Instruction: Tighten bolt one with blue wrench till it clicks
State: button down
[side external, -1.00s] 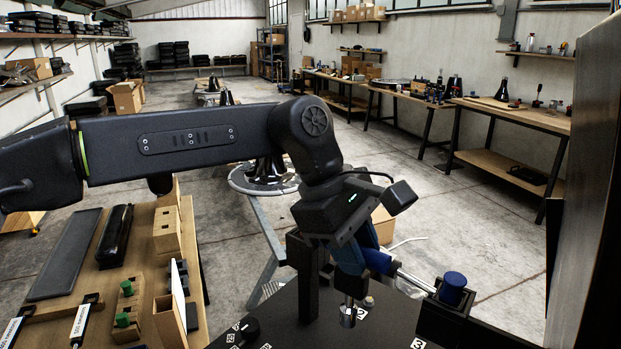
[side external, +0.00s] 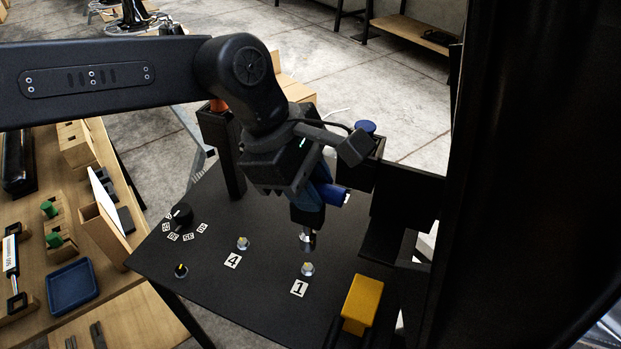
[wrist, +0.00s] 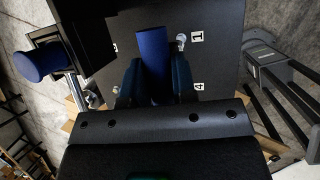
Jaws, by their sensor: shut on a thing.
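My gripper (side external: 307,215) is shut on the blue wrench (side external: 332,194). In the wrist view, its blue handle (wrist: 153,62) lies between my two blue fingers (wrist: 155,85). In the side view, a metal end (side external: 306,241) points down just above bolt one (side external: 308,269), appearing slightly apart from it. Bolt one stands on the black tabletop (side external: 215,290) behind the label "1" (side external: 299,288). In the wrist view, a bolt (wrist: 181,40) shows beside the "1" label. My fingers hide part of the wrench.
Another bolt (side external: 243,243) stands by label "4". A black dial (side external: 181,214) and small knob (side external: 181,270) are left. A yellow block (side external: 362,304) stands right of bolt one.

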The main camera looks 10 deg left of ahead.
aim_at(309, 225)
jog(key=shift+f, duration=3.6)
jog(key=m+g, duration=0.2)
jog(key=m, duration=0.2)
jog(key=shift+s+m, duration=0.1)
jog(key=shift+m, duration=0.2)
jog(key=shift+a+m+g, duration=0.1)
jog(key=shift+m+g, duration=0.3)
jog(key=shift+m, duration=0.5)
jog(key=shift+m+g+y, duration=0.4)
jog(key=shift+m+y, duration=0.2)
jog(key=shift+m, duration=0.8)
